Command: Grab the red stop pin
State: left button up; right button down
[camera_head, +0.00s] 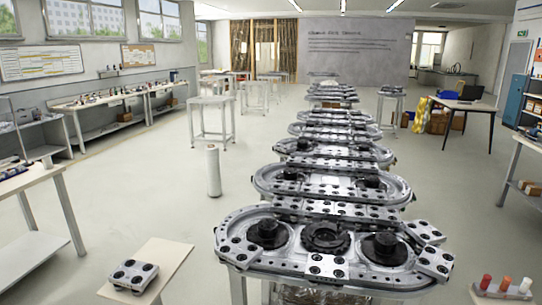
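A red pin (485,282) stands upright in a small metal block (497,293) at the bottom right corner of the head view. Beside it on the same block are an orange pin (506,284) and a whitish pin (526,285). The red pin is the leftmost of the three. Neither of my grippers is in the head view, so their distance from the pin and their state do not show.
Ring tracks (325,240) run in a row away from me through the centre. A metal block with black-ringed holes (133,274) sits on a small table (165,262) at the lower left. A white cylinder (213,172) stands on the floor. Open floor lies left of the row.

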aim_at(487, 279)
jog(key=z, duration=1.4)
jog(key=i+l+u, duration=0.1)
jog(key=i+l, duration=0.25)
jog(key=i+l+u, duration=0.1)
jog(key=i+l, duration=0.2)
jog(key=l, duration=0.15)
jog(key=i+l+u, duration=0.1)
jog(key=i+l, duration=0.2)
jog(key=l, duration=0.15)
jog(key=i+l+u, duration=0.1)
jog(key=i+l, duration=0.2)
jog(key=l, duration=0.2)
